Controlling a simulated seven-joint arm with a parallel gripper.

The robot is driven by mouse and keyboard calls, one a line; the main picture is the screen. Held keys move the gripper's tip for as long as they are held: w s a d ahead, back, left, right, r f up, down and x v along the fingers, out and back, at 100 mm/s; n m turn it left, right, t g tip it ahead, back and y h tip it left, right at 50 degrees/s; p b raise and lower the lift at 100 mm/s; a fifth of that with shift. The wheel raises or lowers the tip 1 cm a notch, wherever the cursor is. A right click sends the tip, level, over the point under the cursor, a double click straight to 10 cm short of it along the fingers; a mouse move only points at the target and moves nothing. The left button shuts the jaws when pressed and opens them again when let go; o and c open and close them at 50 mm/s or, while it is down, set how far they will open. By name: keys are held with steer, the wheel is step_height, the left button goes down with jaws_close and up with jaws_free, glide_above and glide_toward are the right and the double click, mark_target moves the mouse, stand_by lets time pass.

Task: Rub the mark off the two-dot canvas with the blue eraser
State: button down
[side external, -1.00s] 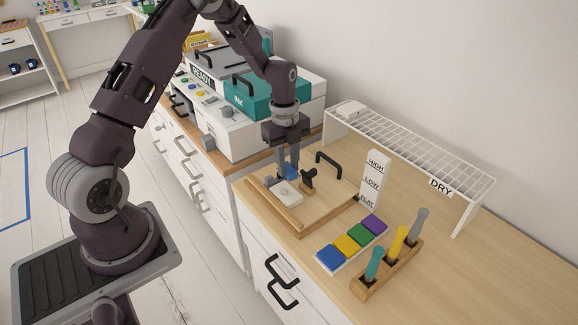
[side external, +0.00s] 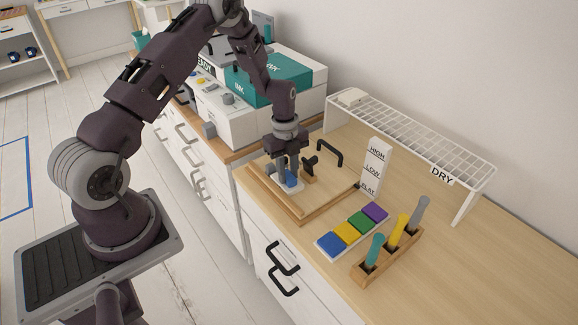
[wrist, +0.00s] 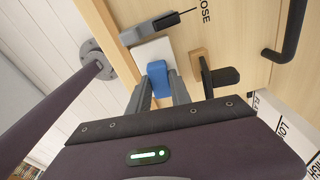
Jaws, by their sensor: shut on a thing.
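My gripper (side external: 290,172) is shut on the blue eraser (side external: 291,180) and points down over the wooden frame. In the wrist view the blue eraser (wrist: 158,78) sits between my two fingers (wrist: 159,92). A small white canvas (wrist: 152,50) lies under and just beyond the eraser. The eraser looks low, at or very near the canvas surface; contact cannot be told for sure. The eraser and fingers cover part of the canvas, and neither dots nor a mark can be made out on it.
A wooden frame (side external: 300,217) surrounds the canvas, with a dark clamp knob (side external: 309,164) and black handle (side external: 330,152) close by. A HIGH/LOW/FLAT post (side external: 375,167), colour pads (side external: 346,233), a tool rack (side external: 390,252) and a DRY rack (side external: 440,170) stand rightward.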

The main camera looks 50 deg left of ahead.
steer(key=shift+a+f, duration=0.1)
steer(key=shift+a, duration=0.8)
steer(key=shift+d, duration=0.8)
steer(key=shift+a, duration=0.8)
steer(key=shift+d, duration=1.25)
steer(key=a, duration=0.2)
steer(key=shift+a, duration=0.3)
steer(key=shift+d, duration=1.3)
steer(key=shift+a, duration=1.35)
steer(key=shift+d, duration=1.3)
steer(key=shift+r, duration=4.1)
